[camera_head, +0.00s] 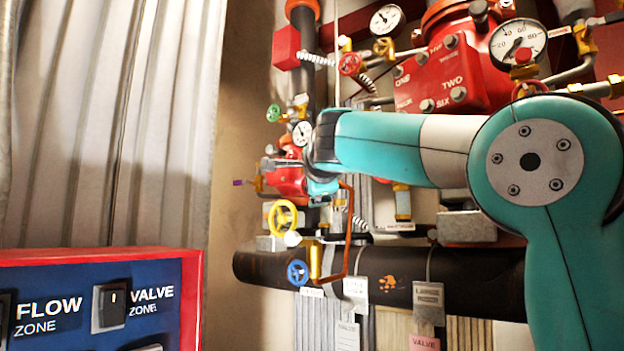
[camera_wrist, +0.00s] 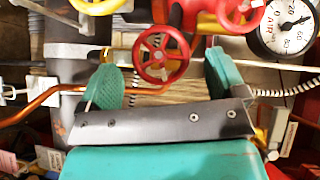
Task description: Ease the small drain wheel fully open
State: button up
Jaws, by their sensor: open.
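A small red spoked handwheel (camera_wrist: 161,55) shows in the wrist view, in front of an orange-copper pipe (camera_wrist: 48,95). My gripper (camera_wrist: 165,77) is open, with one green finger to the left of the wheel and one to the right. Both fingers look apart from the rim; how far the wheel lies beyond the tips I cannot tell. No label marks it as the drain wheel. In the head view my arm covers the gripper and I cannot pick out this wheel there.
In the head view a yellow wheel (camera_head: 282,216) and a blue wheel (camera_head: 297,272) sit below my wrist, above and before a dark pipe (camera_head: 400,283). Another red wheel (camera_head: 350,64) is higher up. In the wrist view a gauge (camera_wrist: 287,24) is at upper right.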

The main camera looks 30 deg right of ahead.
jog(key=shift+p+x, duration=0.3)
jog(key=shift+x, duration=1.15)
jog(key=shift+c, duration=0.4)
jog(key=c, duration=0.8)
jog(key=shift+c, duration=0.2)
jog(key=shift+r+p, duration=0.15)
jog(key=shift+p, duration=0.2)
